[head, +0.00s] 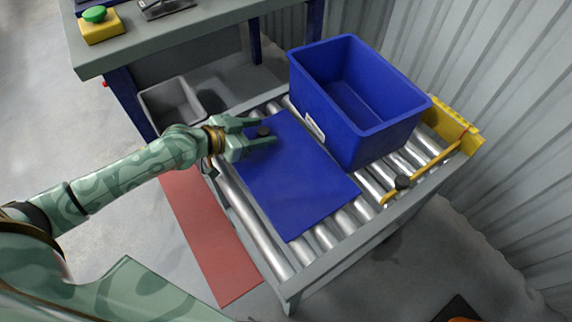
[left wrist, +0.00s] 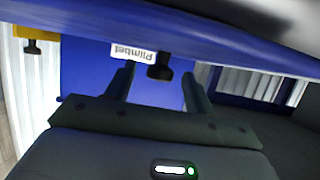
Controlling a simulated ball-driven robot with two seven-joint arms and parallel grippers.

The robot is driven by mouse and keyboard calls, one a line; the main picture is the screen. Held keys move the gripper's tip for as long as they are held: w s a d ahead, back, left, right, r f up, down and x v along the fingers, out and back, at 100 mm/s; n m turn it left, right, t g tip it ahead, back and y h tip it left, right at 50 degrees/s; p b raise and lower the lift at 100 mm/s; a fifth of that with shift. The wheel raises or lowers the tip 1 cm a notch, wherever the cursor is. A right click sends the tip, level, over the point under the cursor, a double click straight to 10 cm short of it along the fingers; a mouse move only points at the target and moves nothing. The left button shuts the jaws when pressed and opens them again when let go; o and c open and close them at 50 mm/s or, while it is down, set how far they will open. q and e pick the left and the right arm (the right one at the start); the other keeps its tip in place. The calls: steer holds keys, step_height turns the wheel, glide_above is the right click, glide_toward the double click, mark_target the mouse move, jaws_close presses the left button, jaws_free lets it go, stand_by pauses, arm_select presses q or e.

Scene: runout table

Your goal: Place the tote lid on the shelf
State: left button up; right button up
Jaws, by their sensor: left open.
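The tote lid (head: 296,180) is a flat blue panel lying on the metal rollers, with a black knob (head: 263,132) near its far left end. My left gripper (head: 264,131) is open at that end, one finger on each side of the knob. In the left wrist view the knob (left wrist: 160,68) shows between the two spread fingers (left wrist: 158,86); the picture is upside down and the lid (left wrist: 215,40) runs across the top. I cannot tell if the fingers touch the knob. No shelf is clearly identifiable. My right gripper is out of view.
An open blue tote (head: 375,132) with a white label stands on the rollers right of the lid. A yellow stop (head: 455,122) is at the right end. A grey bench (head: 190,38) with a green button box (head: 100,25) stands behind; a grey bin (head: 172,104) sits low beside it.

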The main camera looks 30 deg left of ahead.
arm_select(q)
jaws_close()
